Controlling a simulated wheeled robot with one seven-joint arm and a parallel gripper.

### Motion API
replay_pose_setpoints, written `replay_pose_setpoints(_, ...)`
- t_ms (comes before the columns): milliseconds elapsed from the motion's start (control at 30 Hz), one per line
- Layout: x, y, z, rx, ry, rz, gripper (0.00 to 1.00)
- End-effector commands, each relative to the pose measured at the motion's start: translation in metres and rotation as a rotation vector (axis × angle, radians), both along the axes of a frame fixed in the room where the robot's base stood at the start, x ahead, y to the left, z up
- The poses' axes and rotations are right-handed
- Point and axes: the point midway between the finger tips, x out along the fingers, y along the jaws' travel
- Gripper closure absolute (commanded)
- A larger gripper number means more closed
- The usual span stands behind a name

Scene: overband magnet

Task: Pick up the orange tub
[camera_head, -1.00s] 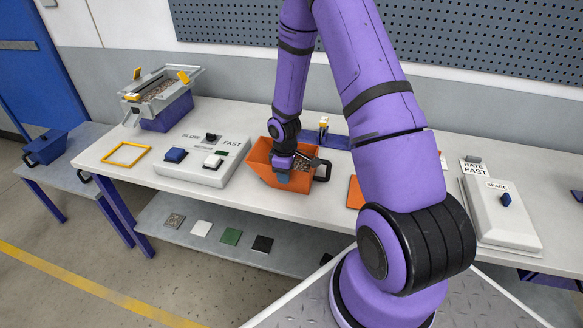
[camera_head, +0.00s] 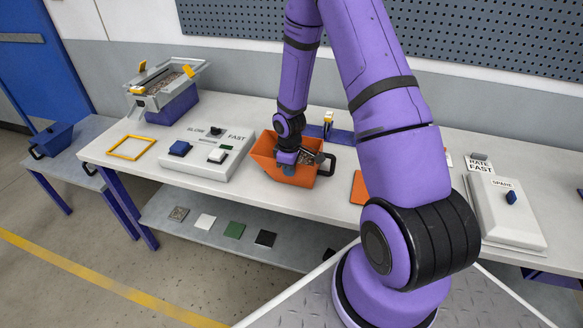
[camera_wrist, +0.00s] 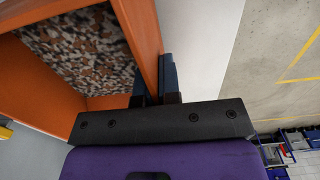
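The orange tub (camera_head: 263,153) stands on the white bench in the head view, with a dark handle on its right side. It holds a mixed brown and grey granular load. My gripper (camera_head: 287,168) is at the tub's near wall, pointing down. In the wrist view, the tub's orange wall (camera_wrist: 140,30) runs between the two fingers of my gripper (camera_wrist: 155,85). One finger is inside the tub and the other outside, both close against the wall, seemingly shut on it. The fingertips are partly hidden by the wall. The tub appears to rest on the bench.
A control box (camera_head: 208,152) with SLOW and FAST marks stands left of the tub. A yellow frame (camera_head: 131,147) lies farther left, and a grey-purple hopper (camera_head: 168,98) stands behind it. A white SPARE box (camera_head: 505,225) is at the right. A blue tub (camera_head: 56,137) stands on the left side table.

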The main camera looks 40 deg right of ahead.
Motion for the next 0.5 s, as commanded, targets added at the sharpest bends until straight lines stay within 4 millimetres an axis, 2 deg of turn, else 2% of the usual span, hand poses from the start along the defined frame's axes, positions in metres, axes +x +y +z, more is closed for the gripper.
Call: replay_pose_setpoints(500,0.001,-0.001,0.079,-0.001,-0.005,-0.002,1.00)
